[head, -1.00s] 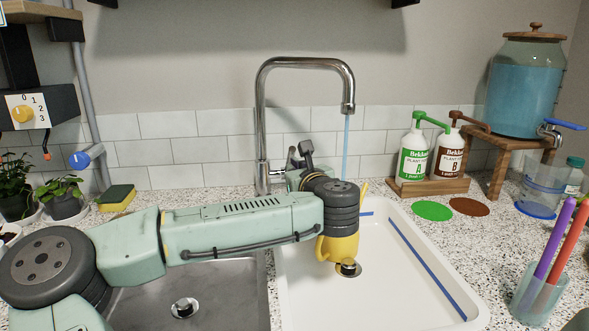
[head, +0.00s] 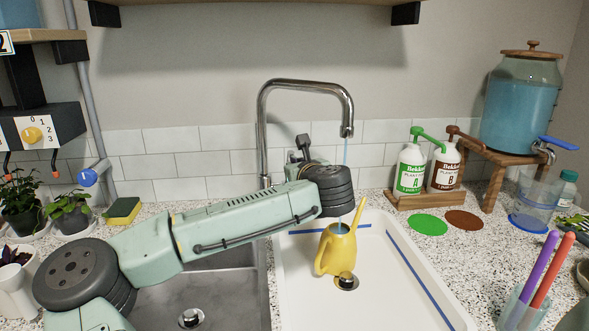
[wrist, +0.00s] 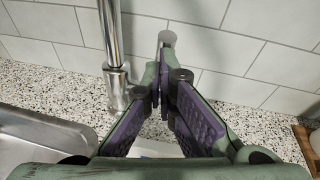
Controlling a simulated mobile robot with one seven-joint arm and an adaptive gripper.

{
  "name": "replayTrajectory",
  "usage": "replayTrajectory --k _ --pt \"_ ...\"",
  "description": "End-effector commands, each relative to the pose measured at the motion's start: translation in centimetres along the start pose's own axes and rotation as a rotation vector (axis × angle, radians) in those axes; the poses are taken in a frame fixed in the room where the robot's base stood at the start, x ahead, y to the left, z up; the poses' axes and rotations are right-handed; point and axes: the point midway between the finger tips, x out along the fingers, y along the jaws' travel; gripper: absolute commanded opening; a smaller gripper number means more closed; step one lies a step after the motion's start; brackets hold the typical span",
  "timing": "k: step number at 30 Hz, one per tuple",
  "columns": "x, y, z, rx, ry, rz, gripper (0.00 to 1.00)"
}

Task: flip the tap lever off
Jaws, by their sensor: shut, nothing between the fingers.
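The chrome tap (head: 262,130) stands behind the sinks, and its post shows at the left in the wrist view (wrist: 112,50). A thin stream of water (head: 346,152) falls from its spout toward a yellow watering can (head: 338,250) in the white basin. My gripper (wrist: 163,72) is shut and empty, its purple-padded fingers converging just right of the tap post. A grey rounded piece (wrist: 167,37), perhaps the tap lever, shows just beyond the fingertips; contact cannot be told. In the head view my arm hides most of the lever area.
A steel sink (head: 215,295) lies left of the white basin (head: 420,285). Two pump bottles (head: 410,168) stand in a wooden holder at right, near a water dispenser (head: 520,105). A sponge (head: 122,211) and plants (head: 68,212) are at left. The tiled wall is close behind the tap.

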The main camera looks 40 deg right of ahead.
Motion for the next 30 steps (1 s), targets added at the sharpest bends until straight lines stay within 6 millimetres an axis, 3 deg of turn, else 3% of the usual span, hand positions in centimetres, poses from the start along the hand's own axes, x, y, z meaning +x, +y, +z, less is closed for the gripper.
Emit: replayTrajectory --k 9,30 --pt "1.4 -0.4 1.6 -0.001 0.000 0.000 0.00" --pt "2.1 -0.5 1.9 0.000 -0.001 0.000 0.00"
